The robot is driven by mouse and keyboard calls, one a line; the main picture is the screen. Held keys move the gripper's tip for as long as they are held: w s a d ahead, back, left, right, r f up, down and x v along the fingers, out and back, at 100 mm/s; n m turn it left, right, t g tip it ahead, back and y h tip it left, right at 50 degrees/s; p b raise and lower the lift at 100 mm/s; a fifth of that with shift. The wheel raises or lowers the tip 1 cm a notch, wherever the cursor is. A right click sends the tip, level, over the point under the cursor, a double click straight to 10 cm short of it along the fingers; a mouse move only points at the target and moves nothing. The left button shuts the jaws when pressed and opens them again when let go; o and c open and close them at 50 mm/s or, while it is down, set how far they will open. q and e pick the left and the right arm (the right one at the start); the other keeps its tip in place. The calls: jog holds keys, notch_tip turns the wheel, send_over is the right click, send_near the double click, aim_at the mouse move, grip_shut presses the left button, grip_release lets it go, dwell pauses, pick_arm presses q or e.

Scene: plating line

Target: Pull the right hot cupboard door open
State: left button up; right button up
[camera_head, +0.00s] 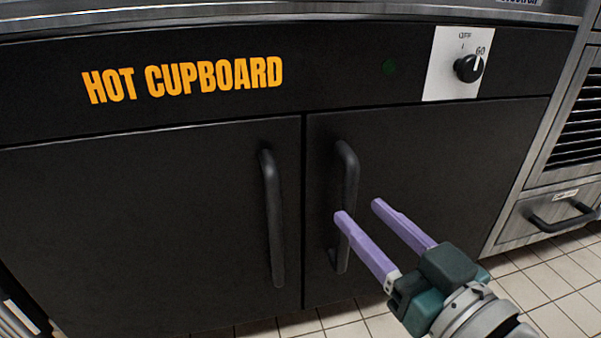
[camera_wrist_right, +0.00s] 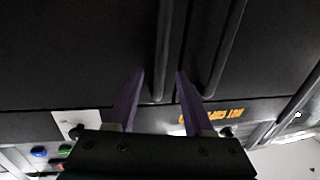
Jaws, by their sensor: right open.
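The right hot cupboard door (camera_head: 440,150) is black and shut, with a dark vertical bar handle (camera_head: 349,165) near its left edge. My right gripper (camera_head: 360,209) has two pale purple fingers, open and empty, in front of this handle's lower half. In the head view, the left finger overlaps the handle and hides part of it. In the upside-down right wrist view, the handle (camera_wrist_right: 164,45) lines up between the fingertips of my right gripper (camera_wrist_right: 158,72). I cannot tell whether the tips reach past the bar. My left gripper is not in view.
The shut left door (camera_head: 150,220) has its own handle (camera_head: 272,215), close to the right one. Above are the HOT CUPBOARD lettering (camera_head: 183,78) and a control knob (camera_head: 468,68). A steel unit with a drawer handle (camera_head: 563,217) stands at the right. Tiled floor lies below.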

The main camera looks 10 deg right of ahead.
aim_at(353, 205)
jog(key=b+x, duration=0.1)
jog(key=x, duration=0.3)
jog(key=shift+w+a+b, duration=0.1)
jog(key=shift+w+b, duration=0.3)
jog(key=shift+c, duration=0.4)
grip_shut()
dwell(0.6)
